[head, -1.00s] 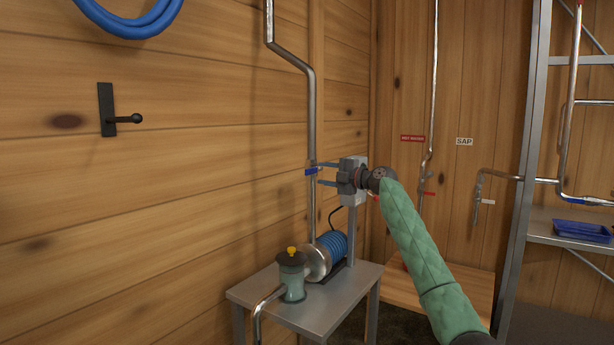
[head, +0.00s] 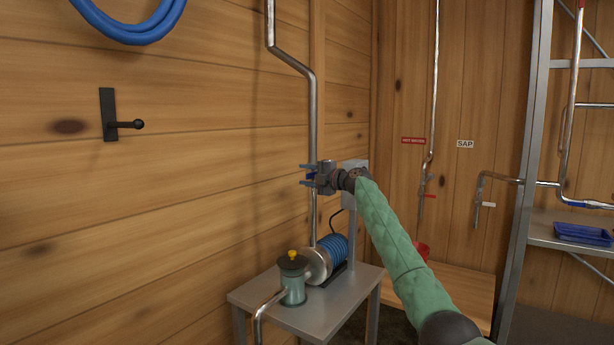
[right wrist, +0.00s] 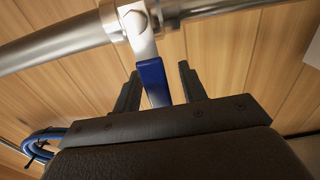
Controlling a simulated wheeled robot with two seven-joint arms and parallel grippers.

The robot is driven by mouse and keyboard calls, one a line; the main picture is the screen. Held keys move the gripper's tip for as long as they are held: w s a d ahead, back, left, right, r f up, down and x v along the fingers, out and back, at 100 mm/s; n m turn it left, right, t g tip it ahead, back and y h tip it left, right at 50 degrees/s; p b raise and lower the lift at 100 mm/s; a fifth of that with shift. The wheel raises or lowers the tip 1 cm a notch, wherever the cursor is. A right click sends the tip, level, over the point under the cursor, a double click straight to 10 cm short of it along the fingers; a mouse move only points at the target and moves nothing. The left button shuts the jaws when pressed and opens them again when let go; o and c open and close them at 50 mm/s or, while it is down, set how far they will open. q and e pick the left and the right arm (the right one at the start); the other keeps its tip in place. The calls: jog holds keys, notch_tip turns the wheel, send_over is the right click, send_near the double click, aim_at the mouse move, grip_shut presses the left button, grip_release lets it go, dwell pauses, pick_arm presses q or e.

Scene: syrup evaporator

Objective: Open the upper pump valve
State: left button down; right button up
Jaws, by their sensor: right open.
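The upper pump valve is on the vertical steel pipe (head: 313,110) above the pump. Its blue lever (right wrist: 153,82) shows in the right wrist view, joined to a metal valve body (right wrist: 134,20) on the pipe. My right gripper (head: 307,174) is at the valve in the head view and hides most of it. In the right wrist view my right gripper (right wrist: 160,88) is open, with the blue lever between its two fingers. I cannot tell whether a finger touches the lever. My left gripper is not in view.
The pump (head: 328,257) with blue fins and a jar with a yellow knob (head: 292,255) stand on a metal table (head: 345,293) below. A grey box (head: 355,166) is just behind my right gripper. A wall hook (head: 115,117) and blue hose (head: 130,33) are at left.

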grip_shut()
dwell(0.3)
jog(key=shift+r+m+b, duration=0.25)
jog(key=shift+m+b, duration=0.05)
jog(key=shift+m, duration=0.3)
jog(key=shift+r+m, duration=0.4)
jog(key=shift+m, duration=0.3)
jog(key=shift+w+d+r+m, duration=0.25)
jog(key=shift+r+m, duration=0.35)
jog(key=shift+m, duration=0.5)
jog(key=shift+w+d+r+m, duration=0.1)
jog(key=shift+w+r+m, duration=0.1)
jog(key=shift+r+m, duration=0.65)
jog(key=shift+f+m, duration=0.25)
jog(key=shift+m, duration=0.1)
